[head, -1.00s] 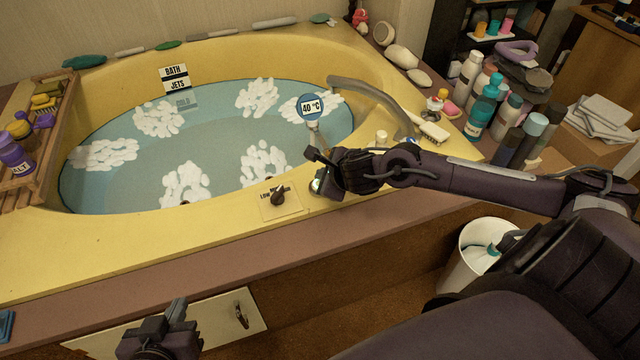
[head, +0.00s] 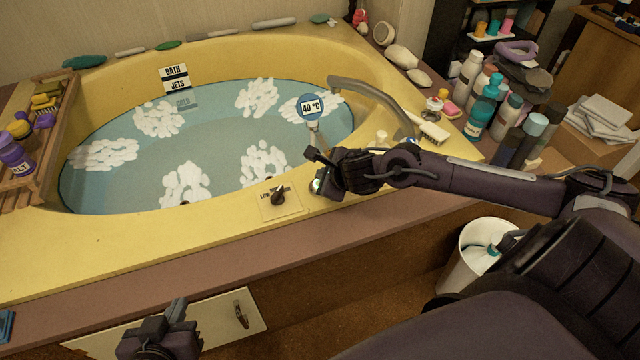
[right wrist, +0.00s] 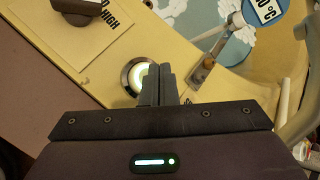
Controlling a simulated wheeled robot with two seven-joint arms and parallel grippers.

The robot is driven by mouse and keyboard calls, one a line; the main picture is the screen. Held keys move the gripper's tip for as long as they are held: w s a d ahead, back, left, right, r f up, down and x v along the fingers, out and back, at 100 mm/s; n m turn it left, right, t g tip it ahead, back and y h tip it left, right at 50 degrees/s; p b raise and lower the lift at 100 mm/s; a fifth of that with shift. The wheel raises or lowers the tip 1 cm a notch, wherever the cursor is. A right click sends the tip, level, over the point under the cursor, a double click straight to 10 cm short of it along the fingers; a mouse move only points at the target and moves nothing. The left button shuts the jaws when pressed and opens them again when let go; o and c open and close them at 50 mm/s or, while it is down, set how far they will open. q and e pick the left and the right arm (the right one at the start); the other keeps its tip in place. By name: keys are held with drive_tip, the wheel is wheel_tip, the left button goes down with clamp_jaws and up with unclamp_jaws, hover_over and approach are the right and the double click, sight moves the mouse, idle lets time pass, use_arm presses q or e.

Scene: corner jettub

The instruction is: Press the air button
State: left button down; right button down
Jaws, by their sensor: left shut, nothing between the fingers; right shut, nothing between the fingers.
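The air button shows in the right wrist view (right wrist: 139,76) as a round metal ring with a pale, lit centre, set in the yellow tub rim. In the head view only its glowing edge (head: 316,186) shows beside my right gripper, which covers the rest. My right gripper (head: 321,182) is shut and empty. In the right wrist view its closed fingertips (right wrist: 159,72) overlap the button's right side; I cannot tell whether they touch it. My left gripper (head: 177,308) is shut and empty, low in front of the tub, away from the button.
A dark knob (head: 280,197) on a plate sits left of the button. A round 40 °C sign (head: 312,106) and a curved faucet (head: 378,96) stand behind my right gripper. Bottles (head: 483,105) crowd the right corner. A white bin (head: 470,262) stands below my right arm.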

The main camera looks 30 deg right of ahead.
idle(0.3)
drive_tip(key=shift+f+b, duration=0.45)
drive_tip(key=shift+b, duration=0.2)
drive_tip(key=shift+f+b, duration=0.5)
drive_tip(key=shift+b, duration=0.1)
idle(0.5)
drive_tip(key=shift+r, duration=0.1)
drive_tip(key=shift+r+p, duration=0.65)
drive_tip(key=shift+r, duration=0.15)
wheel_tip(320, 180, up, 6)
drive_tip(key=p, duration=0.4)
idle(0.5)
